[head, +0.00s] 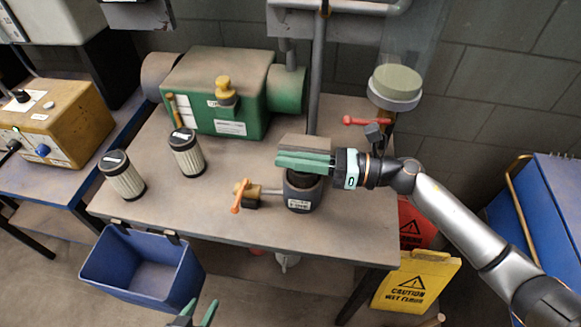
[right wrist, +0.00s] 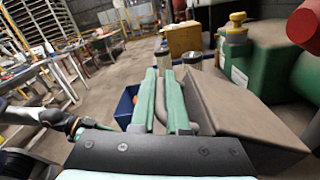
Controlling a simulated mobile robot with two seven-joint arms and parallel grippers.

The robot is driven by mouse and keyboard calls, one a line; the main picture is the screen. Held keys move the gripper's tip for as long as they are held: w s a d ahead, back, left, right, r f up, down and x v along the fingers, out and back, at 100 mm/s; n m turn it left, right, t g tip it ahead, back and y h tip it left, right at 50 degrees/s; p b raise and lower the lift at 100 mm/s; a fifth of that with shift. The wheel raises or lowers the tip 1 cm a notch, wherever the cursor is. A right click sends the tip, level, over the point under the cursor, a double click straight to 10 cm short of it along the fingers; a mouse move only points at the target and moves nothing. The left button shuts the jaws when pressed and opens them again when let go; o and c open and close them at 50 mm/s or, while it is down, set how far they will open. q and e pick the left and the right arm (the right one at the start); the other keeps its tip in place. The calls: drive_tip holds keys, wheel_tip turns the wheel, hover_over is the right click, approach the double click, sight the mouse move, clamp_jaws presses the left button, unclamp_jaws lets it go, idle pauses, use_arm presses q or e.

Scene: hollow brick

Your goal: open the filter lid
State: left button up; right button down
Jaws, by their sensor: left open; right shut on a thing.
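The filter housing (head: 302,192) is a dark round pot with a white label, near the front right of the table. A grey-brown block (head: 305,142), apparently its lid, shows just behind my right gripper (head: 281,160). It also shows as a slanted slab in the right wrist view (right wrist: 245,112). My right gripper is above the housing, its green fingers shut on a thin grey bar (right wrist: 159,112), apparently the lid's handle. The fingers hide the join of lid and housing, so I cannot tell how far the lid is raised. My left gripper (head: 197,313) is open, empty, low at the bottom edge.
An orange-handled valve (head: 240,196) adjoins the housing's left side. Two filter cartridges (head: 187,153) (head: 123,176) stand at the table's left. A green machine (head: 215,90) stands behind, a red-handled valve (head: 367,122) at right. A blue bin (head: 145,270) and a yellow caution sign (head: 418,281) are below.

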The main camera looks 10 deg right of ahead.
drive_tip(key=shift+w+d+r, duration=0.1)
drive_tip(key=shift+w+r, duration=0.2)
drive_tip(key=c, duration=1.2)
unclamp_jaws()
drive_tip(key=shift+d, duration=0.1)
drive_tip(key=b+v, duration=0.3)
drive_tip(key=v, duration=0.9)
drive_tip(key=shift+b, duration=0.35)
